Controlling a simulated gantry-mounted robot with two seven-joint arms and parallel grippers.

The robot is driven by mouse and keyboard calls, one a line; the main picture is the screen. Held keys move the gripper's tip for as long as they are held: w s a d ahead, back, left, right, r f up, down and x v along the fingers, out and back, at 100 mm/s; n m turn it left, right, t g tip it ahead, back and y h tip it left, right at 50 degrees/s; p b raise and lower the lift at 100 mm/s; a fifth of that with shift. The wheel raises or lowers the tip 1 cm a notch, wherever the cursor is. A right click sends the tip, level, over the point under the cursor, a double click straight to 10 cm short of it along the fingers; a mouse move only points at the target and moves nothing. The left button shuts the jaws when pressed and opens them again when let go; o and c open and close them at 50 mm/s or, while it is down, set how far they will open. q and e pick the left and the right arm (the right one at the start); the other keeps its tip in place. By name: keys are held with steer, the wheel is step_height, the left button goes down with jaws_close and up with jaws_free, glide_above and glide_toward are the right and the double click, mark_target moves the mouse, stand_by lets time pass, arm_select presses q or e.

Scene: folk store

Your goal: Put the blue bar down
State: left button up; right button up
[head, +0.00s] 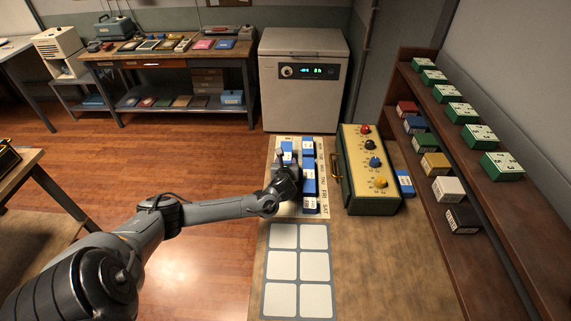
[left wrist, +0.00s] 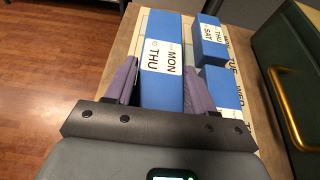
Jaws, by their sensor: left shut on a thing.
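My left gripper (head: 286,170) is over the left part of a cream board (head: 292,210) with day names along its right edge. It is shut on a blue bar, seen in the left wrist view (left wrist: 162,92) between the two purple fingers. The bar has a white label reading MON and THU. In the head view the gripper hides much of the bar. I cannot tell whether the bar touches the board. Other blue bars (head: 309,168) lie on the board just right of the gripper; one in the left wrist view (left wrist: 208,42) is labelled THU SAT. My right gripper is out of view.
A green box with coloured knobs and a handle (head: 365,165) stands right of the board. Another blue bar (head: 404,184) lies beyond it. A grey mat with white squares (head: 299,265) lies nearer on the table. A shelf with small boxes (head: 470,160) is at the right.

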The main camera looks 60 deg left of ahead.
arm_select(q)
steer(key=shift+f, duration=0.25)
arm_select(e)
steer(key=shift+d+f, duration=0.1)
arm_select(q)
steer(key=shift+w+a+f, duration=0.1)
steer(key=shift+a+f, duration=0.05)
steer(key=shift+f, duration=0.1)
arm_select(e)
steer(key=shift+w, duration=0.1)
arm_select(q)
steer(key=o, duration=1.1)
steer(key=shift+f, duration=0.2)
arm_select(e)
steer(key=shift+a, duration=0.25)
arm_select(q)
steer(key=shift+o, duration=0.2)
